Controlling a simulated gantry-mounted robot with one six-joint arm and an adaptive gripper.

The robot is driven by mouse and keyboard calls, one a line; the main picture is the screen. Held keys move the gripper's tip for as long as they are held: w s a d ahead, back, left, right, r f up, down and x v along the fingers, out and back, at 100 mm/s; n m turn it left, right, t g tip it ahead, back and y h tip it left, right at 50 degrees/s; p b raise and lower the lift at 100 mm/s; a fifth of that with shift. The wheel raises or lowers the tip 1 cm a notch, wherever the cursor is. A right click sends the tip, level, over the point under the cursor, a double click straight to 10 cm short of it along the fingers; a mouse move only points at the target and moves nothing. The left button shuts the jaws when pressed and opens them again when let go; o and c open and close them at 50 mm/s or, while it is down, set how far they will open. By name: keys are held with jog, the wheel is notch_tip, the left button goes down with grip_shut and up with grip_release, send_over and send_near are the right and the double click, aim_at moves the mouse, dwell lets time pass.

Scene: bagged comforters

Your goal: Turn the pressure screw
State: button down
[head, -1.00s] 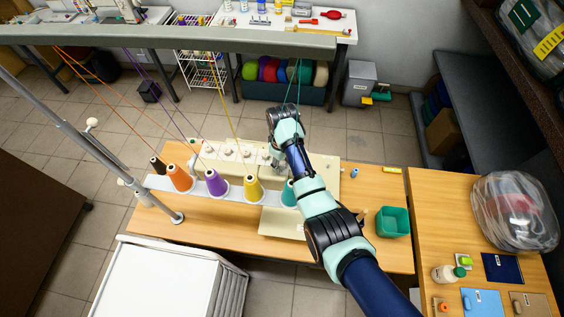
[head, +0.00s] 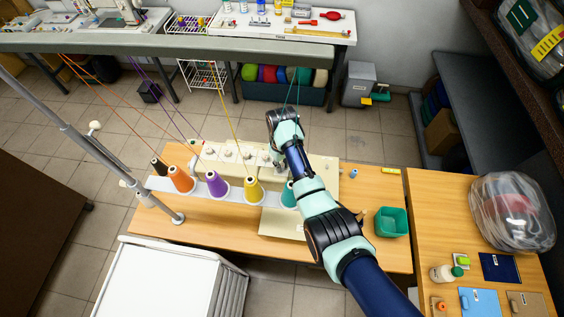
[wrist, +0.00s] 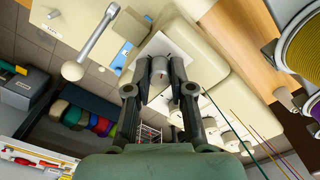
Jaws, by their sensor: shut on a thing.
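The cream sewing machine (head: 235,152) stands on the wooden table, partly hidden by my arm and the thread cones. In the wrist view its cream body (wrist: 212,62) fills the upper middle. My gripper (wrist: 160,74) is shut on a small grey cylinder, the pressure screw (wrist: 159,66), which sits between the two fingertips in front of a pale plate on the machine. In the head view my gripper (head: 277,157) is small and mostly hidden by the wrist, low over the machine's right end. I cannot tell how far the screw is turned.
Thread cones, among them an orange one (head: 180,179) and a yellow one (head: 253,190), stand in front of the machine with threads running up. A silver lever with a cream knob (wrist: 72,71) is near my gripper. A green bin (head: 392,222) stands right of my arm.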

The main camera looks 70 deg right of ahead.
jog(key=m+p, duration=0.2)
jog(key=m, duration=0.3)
jog(key=shift+m, duration=0.3)
dwell(0.4)
jog(key=c, duration=1)
grip_release()
jog(key=shift+r, duration=0.1)
notch_tip(320, 180, up, 12)
jog(key=shift+f, duration=0.1)
